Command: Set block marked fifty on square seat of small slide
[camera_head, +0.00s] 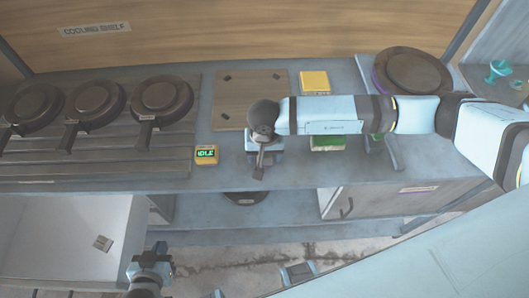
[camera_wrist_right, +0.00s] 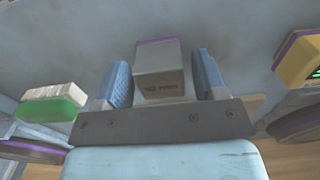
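A grey block (camera_wrist_right: 160,75) with dark print on its face is between the two blue fingers of my right gripper (camera_wrist_right: 162,82) in the right wrist view. The print is too small to read surely. Narrow gaps show between the block and the fingers. In the head view my right gripper (camera_head: 264,158) points down at the bench in front of the wooden board, and my arm hides most of the block. A narrow grey piece (camera_head: 259,172) sticks out toward the front there. I cannot make out the small slide's square seat. My left gripper (camera_head: 152,270) is low, beside the open drawer; its fingers are unclear.
Several dark round plates with handles (camera_head: 162,98) lie at the left. An IDLE display (camera_head: 206,154) stands left of my right gripper. A green item (camera_head: 327,144) and a large round disc (camera_head: 412,70) are to the right. A small marked piece (camera_head: 102,243) lies in the white drawer (camera_head: 60,225).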

